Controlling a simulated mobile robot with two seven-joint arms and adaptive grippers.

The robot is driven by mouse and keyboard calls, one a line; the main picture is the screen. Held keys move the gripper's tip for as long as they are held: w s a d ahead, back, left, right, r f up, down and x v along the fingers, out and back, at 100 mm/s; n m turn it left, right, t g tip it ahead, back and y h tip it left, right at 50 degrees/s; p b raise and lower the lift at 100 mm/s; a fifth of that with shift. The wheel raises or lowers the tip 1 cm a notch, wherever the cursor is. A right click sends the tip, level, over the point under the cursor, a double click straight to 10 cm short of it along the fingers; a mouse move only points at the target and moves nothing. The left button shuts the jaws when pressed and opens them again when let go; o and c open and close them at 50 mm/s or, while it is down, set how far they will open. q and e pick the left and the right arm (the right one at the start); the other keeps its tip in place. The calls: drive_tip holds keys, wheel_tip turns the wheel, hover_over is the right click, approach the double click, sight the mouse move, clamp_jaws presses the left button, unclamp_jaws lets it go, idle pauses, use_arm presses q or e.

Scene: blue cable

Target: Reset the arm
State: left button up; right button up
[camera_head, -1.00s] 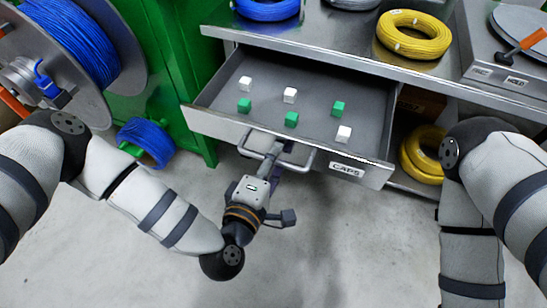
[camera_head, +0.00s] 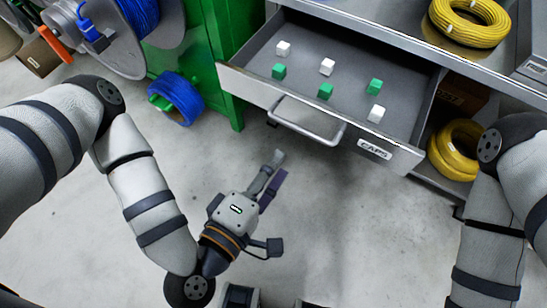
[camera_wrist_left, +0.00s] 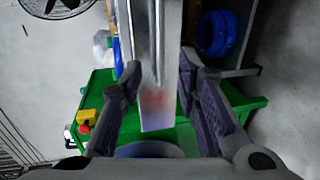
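My left gripper (camera_head: 270,178) hangs over the floor, in front of and below the open drawer (camera_head: 318,110). It is apart from the drawer's handle (camera_head: 308,128) and holds nothing that I can see. In the left wrist view its two dark fingers (camera_wrist_left: 158,98) stand apart. A grey metal strip (camera_wrist_left: 155,105) shows between them there; I cannot tell which part it is. My right arm comes down at the right edge of the head view, and its gripper is out of the picture.
Several white and green cubes (camera_head: 326,90) lie in the drawer, labelled CAPS. A blue cable coil (camera_head: 178,97) is by the green cabinet (camera_head: 222,60). Yellow coils lie on the worktop (camera_head: 468,20) and below it (camera_head: 455,150). The floor (camera_head: 350,230) between my arms is clear.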

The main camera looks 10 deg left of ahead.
use_arm(q)
drive_tip(key=s+a+f+m+g+h+p, duration=0.1)
drive_tip(key=s+f+m+g+p, duration=0.2)
drive_tip(key=s+m+g, duration=0.3)
drive_tip(key=s+f+m+g+p, duration=0.2)
drive_tip(key=s+m+g+p, duration=0.15)
drive_tip(key=s, duration=0.45)
drive_tip(key=s+a+r+m+g+y+p, duration=0.2)
drive_tip(key=s+a+m+g+y, duration=0.2)
drive_tip(key=s+a+g, duration=0.3)
drive_tip(key=s+a+y, duration=0.1)
drive_tip(key=s+a, duration=0.4)
drive_tip(key=a, duration=0.3)
drive_tip(key=shift+s+a+r+g+y, duration=0.15)
drive_tip(key=shift+s+a+g+y, duration=0.1)
drive_tip(key=shift+a+g+y, duration=0.15)
use_arm(e)
drive_tip(key=w+r+t, duration=0.3)
drive_tip(key=w+r, duration=0.5)
drive_tip(key=r, duration=0.1)
drive_tip(key=shift+w+r, duration=0.2)
drive_tip(key=shift+r, duration=0.2)
use_arm(q)
drive_tip(key=shift+m, duration=0.25)
